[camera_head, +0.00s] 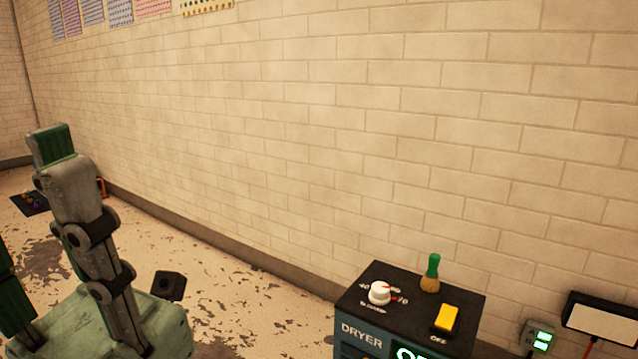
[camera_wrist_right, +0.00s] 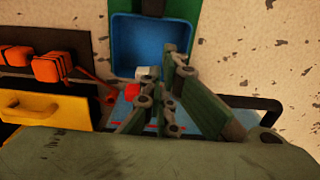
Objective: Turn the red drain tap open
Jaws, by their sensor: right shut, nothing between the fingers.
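In the right wrist view, a small red part (camera_wrist_right: 131,91), which may be the red drain tap, shows beside my right gripper (camera_wrist_right: 164,88). A thin red bar (camera_wrist_right: 88,80) lies just to its left. I cannot tell which of the two is the tap, or whether the gripper touches either. The right gripper is shut with nothing in it, and its green linked fingers hide part of the area behind. A blue tray (camera_wrist_right: 124,48) lies beyond the fingertips. In the head view, neither the tap nor either gripper shows.
In the wrist view, orange-red blocks (camera_wrist_right: 45,68) and a yellow part (camera_wrist_right: 45,108) lie at left. In the head view, a dryer (camera_head: 362,329) carries a white knob (camera_head: 380,292), a green-handled brush (camera_head: 432,271) and a yellow switch (camera_head: 445,319). A brick wall (camera_head: 330,130) stands behind.

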